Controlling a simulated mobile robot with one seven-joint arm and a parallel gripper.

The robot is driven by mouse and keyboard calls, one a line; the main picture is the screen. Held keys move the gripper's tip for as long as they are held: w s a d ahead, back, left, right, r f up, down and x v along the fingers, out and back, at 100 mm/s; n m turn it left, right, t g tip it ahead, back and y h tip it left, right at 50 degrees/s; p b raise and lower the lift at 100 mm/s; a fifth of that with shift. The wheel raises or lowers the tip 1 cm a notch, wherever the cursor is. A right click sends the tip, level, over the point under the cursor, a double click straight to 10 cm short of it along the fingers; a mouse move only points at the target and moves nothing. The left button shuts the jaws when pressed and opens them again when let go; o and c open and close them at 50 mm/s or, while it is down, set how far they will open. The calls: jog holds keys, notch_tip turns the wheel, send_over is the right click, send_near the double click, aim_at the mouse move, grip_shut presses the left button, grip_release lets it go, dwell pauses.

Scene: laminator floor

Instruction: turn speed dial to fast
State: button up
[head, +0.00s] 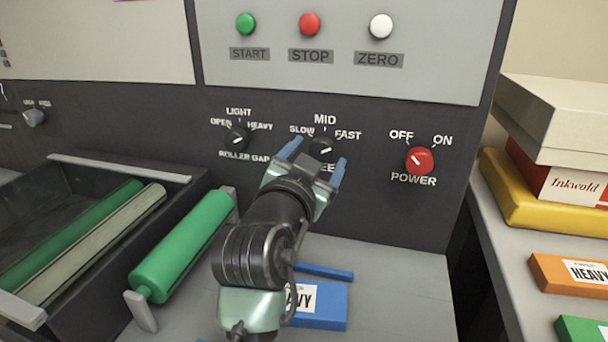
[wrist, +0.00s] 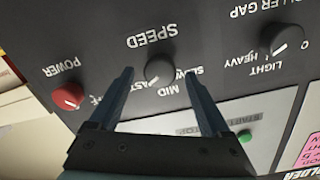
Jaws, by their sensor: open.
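The black speed dial (head: 321,147) sits on the dark panel under the labels SLOW, MID and FAST. It also shows in the wrist view (wrist: 158,71), where the labels are upside down. Its pale pointer mark is small and seems to lean to the FAST side, but I cannot tell exactly. My gripper (head: 318,152) is open, with one blue finger on each side of the dial. In the wrist view the fingertips (wrist: 158,74) straddle the dial with gaps on both sides. The gripper hides part of the SPEED label in the head view.
The red power dial (head: 419,160) is close on the right, its mark toward OFF. The roller gap dial (head: 237,139) is on the left. START, STOP and ZERO buttons (head: 310,24) are above. Green rollers (head: 182,245) and a blue box (head: 322,306) lie below.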

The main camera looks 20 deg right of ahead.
jog(key=v, duration=1.2)
